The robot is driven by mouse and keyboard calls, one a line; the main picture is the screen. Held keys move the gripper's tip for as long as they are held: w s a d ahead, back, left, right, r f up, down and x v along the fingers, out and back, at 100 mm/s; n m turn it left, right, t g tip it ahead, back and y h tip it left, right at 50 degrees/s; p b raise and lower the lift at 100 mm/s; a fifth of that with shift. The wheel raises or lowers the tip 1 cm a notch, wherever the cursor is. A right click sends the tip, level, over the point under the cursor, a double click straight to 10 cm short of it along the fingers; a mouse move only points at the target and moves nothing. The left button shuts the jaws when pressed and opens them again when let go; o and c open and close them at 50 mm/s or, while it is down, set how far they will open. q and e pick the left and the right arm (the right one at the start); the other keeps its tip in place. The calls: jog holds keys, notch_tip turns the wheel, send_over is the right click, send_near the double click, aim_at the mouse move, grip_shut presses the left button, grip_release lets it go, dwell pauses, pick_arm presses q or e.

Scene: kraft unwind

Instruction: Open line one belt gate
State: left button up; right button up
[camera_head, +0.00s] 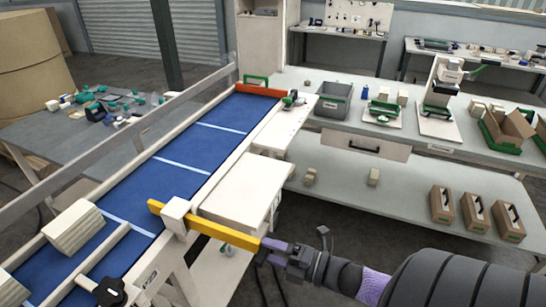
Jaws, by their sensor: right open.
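The belt gate is a yellow bar (222,232) with an orange-yellow tip, running through a white post (175,212) at the right edge of the blue belt (172,172). Its short left end reaches over the belt's edge, and its long end extends right, past the belt frame. My right gripper (270,250) is open at the bar's right end. Its dark fingers overlap that end in the picture, and I cannot tell whether they touch it. My left gripper is out of view.
A pale wooden block (73,227) sits on the belt at lower left. A black knob (109,291) stands on the near frame. An orange stop (258,90) crosses the belt's far end. A long workbench (390,145) lies behind my right arm.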

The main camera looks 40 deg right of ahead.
jog(key=v, duration=1)
